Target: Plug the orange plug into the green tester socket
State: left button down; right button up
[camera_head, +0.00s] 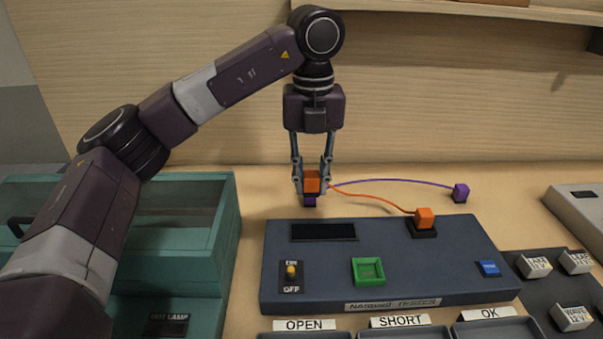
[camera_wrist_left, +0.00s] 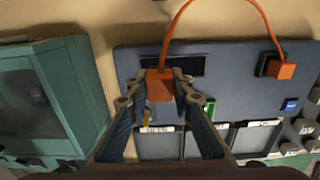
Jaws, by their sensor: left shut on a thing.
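My left gripper (camera_head: 312,178) is shut on the orange plug (camera_head: 312,182) and holds it above the back left edge of the tester. In the left wrist view the orange plug (camera_wrist_left: 159,84) sits between the fingertips. Its orange cable runs to an orange block (camera_head: 425,218) on a black base at the tester's back right. The green tester socket (camera_head: 368,271) is a square recess in the middle of the blue-grey tester (camera_head: 450,261), apart from the plug. The left wrist view shows only part of the green socket (camera_wrist_left: 211,108), beside a finger. My right gripper is out of view.
A purple block (camera_head: 309,201) shows just below the orange plug; a purple cable leads to another purple block (camera_head: 461,193). A yellow switch (camera_head: 291,271) and a blue button (camera_head: 488,268) flank the socket. A teal glass-topped box (camera_head: 225,235) stands left. Labelled trays (camera_head: 407,333) lie in front.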

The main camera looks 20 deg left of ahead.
pick_arm(q)
jog(key=s+d, duration=0.3)
jog(key=d, duration=0.4)
jog(key=s+d+b, duration=0.1)
jog(key=s+d, duration=0.3)
jog(key=d, duration=0.3)
jog(key=shift+f, duration=0.45)
jog(key=shift+b, duration=0.4)
jog(key=shift+f+b, duration=0.7)
jog(key=shift+f, duration=0.2)
jog(key=shift+f, duration=0.2)
jog(key=shift+f+b, duration=0.4)
jog(key=shift+b, duration=0.1)
jog(key=shift+f, duration=0.15)
jog(key=shift+f+b, duration=0.6)
